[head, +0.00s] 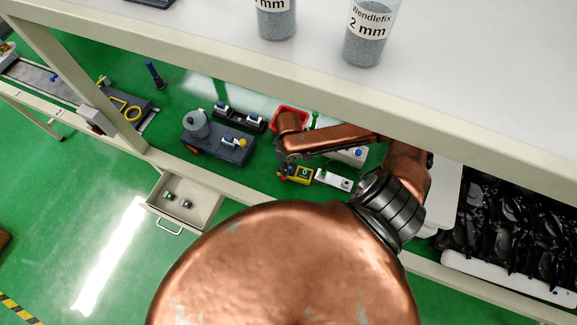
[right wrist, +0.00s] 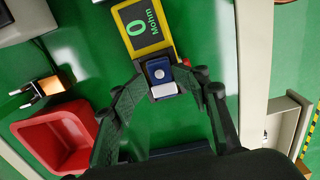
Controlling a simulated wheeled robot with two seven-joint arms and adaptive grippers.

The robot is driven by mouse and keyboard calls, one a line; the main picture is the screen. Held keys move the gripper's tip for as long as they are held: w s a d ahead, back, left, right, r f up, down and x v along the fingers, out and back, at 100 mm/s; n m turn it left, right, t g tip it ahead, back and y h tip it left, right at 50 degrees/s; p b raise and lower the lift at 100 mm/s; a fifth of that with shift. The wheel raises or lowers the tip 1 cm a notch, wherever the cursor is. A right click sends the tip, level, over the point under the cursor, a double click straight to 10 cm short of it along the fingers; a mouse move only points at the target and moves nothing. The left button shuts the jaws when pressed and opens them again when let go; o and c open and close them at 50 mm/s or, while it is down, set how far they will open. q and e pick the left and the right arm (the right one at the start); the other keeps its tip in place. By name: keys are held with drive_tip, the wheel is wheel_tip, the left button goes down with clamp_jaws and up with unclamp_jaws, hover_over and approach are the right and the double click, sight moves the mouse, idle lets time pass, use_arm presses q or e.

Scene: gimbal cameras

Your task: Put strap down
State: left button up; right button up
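Where the band ends and the fingers begin is hard to tell. Just beyond the clasp is a yellow meter (right wrist: 145,28) reading 0 Mohm; I cannot tell whether they touch. My left gripper is not in view.
A red bin (right wrist: 57,137) stands left of the gripper. A white device (head: 333,180) lies beside the meter. An open drawer (head: 190,200) holds small parts. A pale shelf (head: 270,75) spans above the work surface.

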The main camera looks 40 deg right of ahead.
sight(289, 167)
wheel_tip(289, 167, up, 12)
drive_tip(key=p, duration=0.1)
drive_tip(key=shift+f, duration=0.2)
